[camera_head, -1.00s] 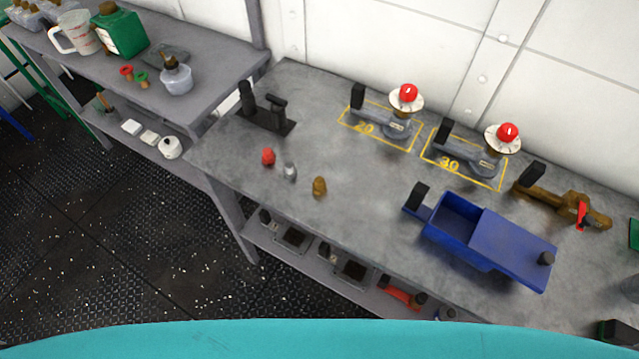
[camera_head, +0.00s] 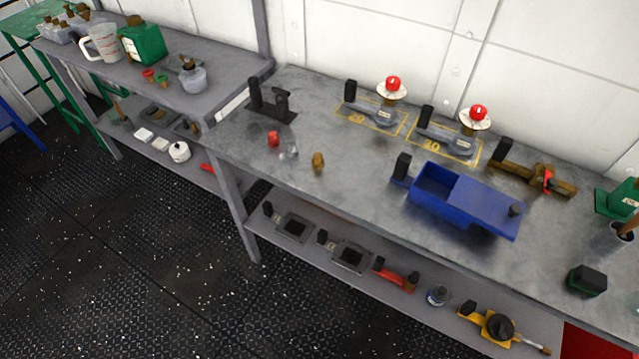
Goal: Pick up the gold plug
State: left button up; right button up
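The gold plug (camera_head: 318,161) is a small brownish-gold piece standing on the grey workbench (camera_head: 350,180), near its front edge and left of the blue box. A silver plug (camera_head: 289,150) and a red plug (camera_head: 273,138) stand in a loose row to its left. Nothing touches the gold plug. Neither of my grippers is in view.
A blue box (camera_head: 490,197) with a partly covering lid sits right of the plugs. Two red-topped fixtures stand in yellow outlines behind, and a black stand (camera_head: 268,103) is at the bench's left. A lower shelf (camera_head: 325,270) holds several tools. Dark floor in front is clear.

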aim_at(318, 162)
jog(key=k+z, duration=0.1)
jog(key=z, duration=1.75)
jog(key=j+z, duration=0.1)
jog(key=j, duration=0.3)
jog(key=k+j+z, duration=0.1)
jog(key=j, duration=0.35)
jog(key=k+j+z, duration=0.1)
jog(key=j, duration=0.3)
jog(key=k+j+z, duration=0.1)
jog(key=j, duration=0.3)
jog(key=k+j+z, duration=0.1)
jog(key=j, duration=0.3)
jog(key=k+j+z, duration=0.15)
jog(key=j, duration=0.25)
